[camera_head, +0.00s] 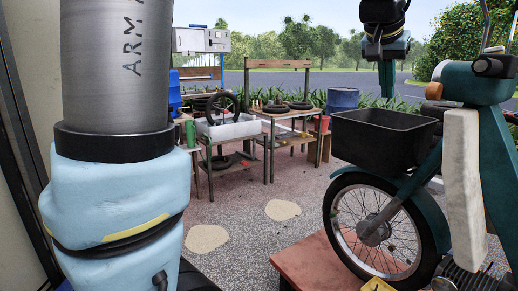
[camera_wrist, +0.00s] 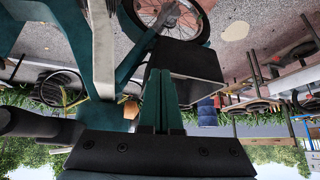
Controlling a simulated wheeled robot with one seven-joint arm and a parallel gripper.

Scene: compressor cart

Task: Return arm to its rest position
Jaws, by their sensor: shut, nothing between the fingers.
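My gripper (camera_head: 387,92) hangs at the upper right of the head view, pointing down, above the black front box of a teal moped. Its two teal fingers are together and hold nothing. In the wrist view, which is upside down, the fingers (camera_wrist: 161,80) show closed side by side in the middle. My grey arm link, marked ARM, and a light blue cover fill the left of the head view. The links joining it to my gripper are outside the picture.
Workbenches (camera_head: 283,115) with tyres, a white tub (camera_head: 228,130) and a blue barrel (camera_head: 342,98) stand behind. The gravel floor (camera_head: 250,220) between is open.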

